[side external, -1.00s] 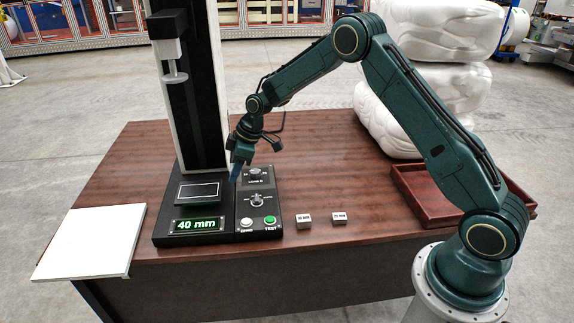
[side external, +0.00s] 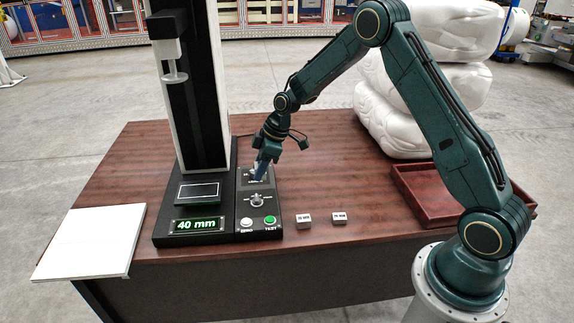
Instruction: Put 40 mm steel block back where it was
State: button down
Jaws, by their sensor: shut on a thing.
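My gripper (side external: 261,170) points down over the upper part of the control panel (side external: 245,204), in front of its upper knob. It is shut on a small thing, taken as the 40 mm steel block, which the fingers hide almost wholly. Two small labelled steel blocks stand apart on the table right of the panel: a left one (side external: 304,221) and a right one (side external: 340,219), which seems to read 75 mm.
The brown table (side external: 330,180) is clear behind the two blocks. A red-brown tray (side external: 425,180) is at the right, beside my arm. A white board (side external: 88,243) lies at the left edge. The stand's tall column (side external: 205,90) rises left of my gripper. Panel knobs and buttons stick up.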

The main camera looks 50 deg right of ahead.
jog(key=shift+d+r, duration=0.1)
jog(key=s+d+r, duration=0.2)
jog(key=s+d, duration=0.3)
jog(key=s, duration=0.4)
jog(key=s+d+r, duration=0.3)
jog(key=s+d, duration=0.3)
jog(key=s, duration=0.3)
jog(key=s+d+r, duration=0.3)
jog(key=s+d, duration=0.3)
jog(key=s, duration=0.4)
jog(key=shift+a, duration=0.1)
notch_tip(320, 180, down, 16)
jog(key=shift+f, duration=0.1)
jog(key=shift+f, duration=1.85)
